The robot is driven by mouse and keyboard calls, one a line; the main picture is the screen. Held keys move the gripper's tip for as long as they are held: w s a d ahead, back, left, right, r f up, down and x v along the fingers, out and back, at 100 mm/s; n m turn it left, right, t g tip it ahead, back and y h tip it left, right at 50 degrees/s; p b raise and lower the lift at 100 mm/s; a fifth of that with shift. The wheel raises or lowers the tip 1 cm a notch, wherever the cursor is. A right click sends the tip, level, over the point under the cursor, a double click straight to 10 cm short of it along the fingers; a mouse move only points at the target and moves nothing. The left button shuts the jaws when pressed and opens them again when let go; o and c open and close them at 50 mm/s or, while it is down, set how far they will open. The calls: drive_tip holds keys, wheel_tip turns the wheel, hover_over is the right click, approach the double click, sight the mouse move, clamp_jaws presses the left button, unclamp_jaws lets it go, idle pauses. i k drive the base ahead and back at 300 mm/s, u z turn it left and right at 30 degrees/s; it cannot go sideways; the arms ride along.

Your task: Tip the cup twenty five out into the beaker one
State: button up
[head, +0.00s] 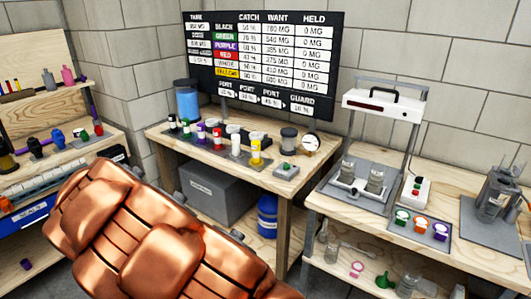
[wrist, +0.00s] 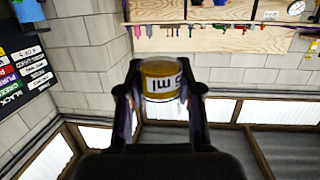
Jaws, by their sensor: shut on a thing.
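My gripper (wrist: 161,90) shows in the wrist view, its two dark fingers shut on either side of a small cup (wrist: 160,68). The cup has an amber-yellow end and a white label with black letters that read upside down, ending in "ML"; part of the label is hidden by a finger. In the head view my copper arm fills the lower left, and the gripper and cup are out of sight.
A grey metal device (head: 497,198) stands at far right. The middle bench (head: 290,179) holds several capped bottles. Glassware lies on the shelf below.

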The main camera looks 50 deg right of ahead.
sight(348, 169)
drive_tip(key=u, duration=0.45)
drive_tip(key=i, duration=2.25)
drive_tip(key=z, duration=3.05)
drive_tip(key=i, duration=0.45)
drive_tip(key=z, duration=0.1)
